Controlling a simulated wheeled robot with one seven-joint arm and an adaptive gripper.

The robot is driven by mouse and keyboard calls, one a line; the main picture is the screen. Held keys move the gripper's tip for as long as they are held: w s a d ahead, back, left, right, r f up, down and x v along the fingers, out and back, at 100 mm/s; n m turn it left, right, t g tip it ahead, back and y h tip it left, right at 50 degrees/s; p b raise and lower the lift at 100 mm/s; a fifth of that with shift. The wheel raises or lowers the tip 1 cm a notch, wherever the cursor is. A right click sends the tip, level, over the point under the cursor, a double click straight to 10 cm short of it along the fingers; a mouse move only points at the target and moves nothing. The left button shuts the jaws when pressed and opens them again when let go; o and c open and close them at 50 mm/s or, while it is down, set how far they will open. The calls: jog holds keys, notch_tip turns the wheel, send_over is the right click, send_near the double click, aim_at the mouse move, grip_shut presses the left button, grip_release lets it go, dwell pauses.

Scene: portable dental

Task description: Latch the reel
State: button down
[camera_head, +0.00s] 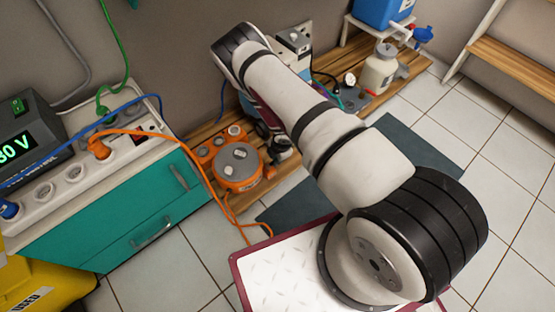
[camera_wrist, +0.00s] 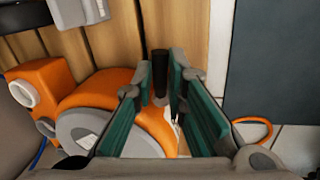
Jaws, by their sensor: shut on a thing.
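The orange cable reel (camera_head: 238,166) with a grey round face lies on the wooden slatted board, right of the teal cabinet. In the wrist view the orange reel (camera_wrist: 92,98) and its grey disc fill the lower left. My gripper (camera_wrist: 160,82) has its two teal-padded fingers on either side of a dark upright handle (camera_wrist: 160,66) at the reel's edge and is shut on it. In the head view my gripper (camera_head: 281,151) is at the reel's right side, small and partly hidden by my arm. The handle's lower end and any latch are hidden.
A white power strip (camera_head: 100,168) with an orange plug sits on the teal cabinet (camera_head: 130,222). An orange cable (camera_wrist: 255,130) runs over the floor. A white bottle (camera_head: 379,70) and blue container (camera_head: 382,10) stand at the back. The tiled floor at right is clear.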

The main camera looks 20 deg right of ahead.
jog(key=shift+w+a+n, duration=0.1)
jog(key=shift+w+n, duration=0.15)
jog(key=shift+n, duration=0.35)
jog(key=c, duration=1.6)
grip_release()
notch_tip(320, 180, up, 12)
jog(key=s, duration=0.2)
jog(key=shift+d, duration=0.4)
jog(key=shift+f, duration=0.15)
